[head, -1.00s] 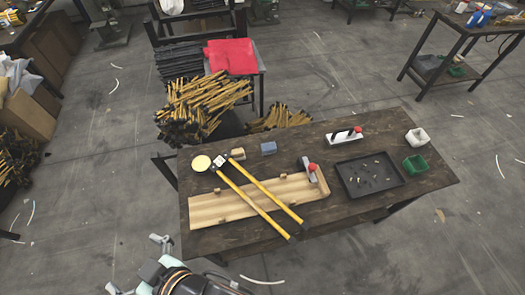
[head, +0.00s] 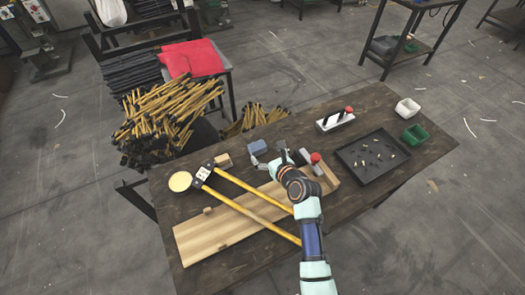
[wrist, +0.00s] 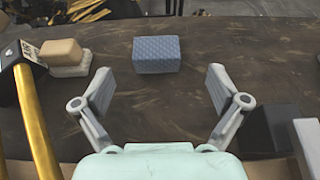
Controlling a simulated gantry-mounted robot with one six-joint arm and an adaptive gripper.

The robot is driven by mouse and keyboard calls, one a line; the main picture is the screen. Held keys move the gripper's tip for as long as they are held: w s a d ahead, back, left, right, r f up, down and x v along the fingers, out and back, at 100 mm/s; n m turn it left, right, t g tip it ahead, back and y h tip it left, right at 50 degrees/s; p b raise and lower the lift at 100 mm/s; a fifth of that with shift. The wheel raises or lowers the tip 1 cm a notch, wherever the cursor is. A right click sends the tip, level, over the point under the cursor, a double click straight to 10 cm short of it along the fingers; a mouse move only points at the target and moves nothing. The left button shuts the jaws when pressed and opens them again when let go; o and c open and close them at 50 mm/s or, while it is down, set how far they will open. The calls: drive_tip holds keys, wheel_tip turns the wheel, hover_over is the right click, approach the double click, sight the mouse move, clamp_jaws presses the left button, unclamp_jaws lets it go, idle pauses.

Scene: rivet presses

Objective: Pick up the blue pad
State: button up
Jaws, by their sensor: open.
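The blue pad (head: 258,147) is a small textured block lying on the dark table near its back edge. In the wrist view the blue pad (wrist: 157,54) sits ahead of my gripper, roughly centred between the fingers. My gripper (wrist: 157,85) is open and empty, its two grey fingers spread wide. In the head view my gripper (head: 268,162) is just in front of the pad. The pad appears slightly beyond the fingertips, and I cannot tell the exact height gap.
A tan block (head: 223,160) and the long-handled tool (head: 240,187) lie to the left. A wooden board (head: 215,235) lies in front. A red-knobbed device (head: 316,158) stands close on the right, with a black tray (head: 372,157) beyond it.

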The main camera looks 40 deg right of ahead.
sight(257, 146)
drive_tip(key=b+x, duration=0.2)
drive_tip(key=x, duration=0.3)
drive_tip(key=shift+a+f, duration=0.1)
drive_tip(key=shift+w, duration=0.15)
drive_tip(key=b+x, duration=0.5)
drive_tip(key=shift+a, duration=0.15)
drive_tip(key=shift+w, duration=0.15)
drive_tip(key=c, duration=1)
